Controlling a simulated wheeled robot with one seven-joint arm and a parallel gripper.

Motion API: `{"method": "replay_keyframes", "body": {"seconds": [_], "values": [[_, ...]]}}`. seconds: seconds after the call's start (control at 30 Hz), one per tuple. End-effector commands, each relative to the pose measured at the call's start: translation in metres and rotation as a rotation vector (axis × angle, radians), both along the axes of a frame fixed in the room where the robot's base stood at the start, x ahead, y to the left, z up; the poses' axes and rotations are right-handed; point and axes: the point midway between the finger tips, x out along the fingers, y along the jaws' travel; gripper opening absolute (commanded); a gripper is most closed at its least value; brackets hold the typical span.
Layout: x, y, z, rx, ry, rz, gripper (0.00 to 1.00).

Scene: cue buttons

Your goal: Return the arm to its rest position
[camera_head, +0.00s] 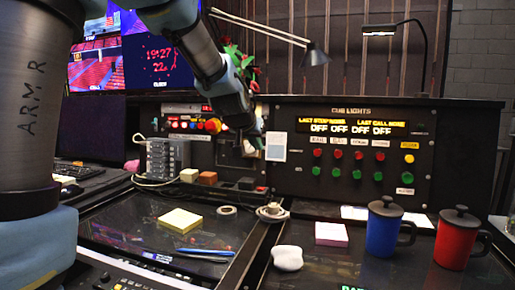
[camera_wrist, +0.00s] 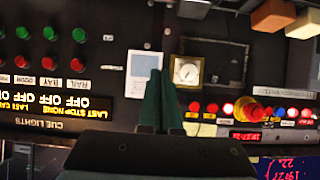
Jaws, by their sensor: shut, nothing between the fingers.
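My arm comes in from the upper left of the head view and reaches toward the back console. My gripper (camera_head: 257,144) is in front of the console, just left of a small white and blue card (camera_head: 276,146). In the wrist view the two dark green fingers of my gripper (camera_wrist: 160,78) are together with nothing between them. The cue lights panel (camera_head: 350,160) is to the right of my gripper, with red and green buttons and a display reading OFF. It shows upside down at the left of the wrist view (camera_wrist: 60,85). I cannot tell whether the fingertips touch the console.
A blue mug (camera_head: 382,232) and a red mug (camera_head: 456,240) stand at the right of the desk. Sticky notes (camera_head: 180,220), a blue pen (camera_head: 206,252) and a white lump (camera_head: 287,258) lie nearer. A desk lamp (camera_head: 314,58) stands behind the console.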

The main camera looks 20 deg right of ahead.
Motion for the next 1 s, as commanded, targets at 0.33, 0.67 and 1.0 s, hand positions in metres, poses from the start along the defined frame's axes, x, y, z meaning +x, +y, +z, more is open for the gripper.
{"method": "replay_keyframes", "body": {"seconds": [0.33,0.67,1.0], "values": [[0.001,0.003,-0.002,0.004,0.005,0.005,0.0],[-0.013,0.152,-0.074,0.149,0.253,0.213,0.0],[-0.122,0.321,-0.148,0.286,0.644,0.5,0.0]]}}
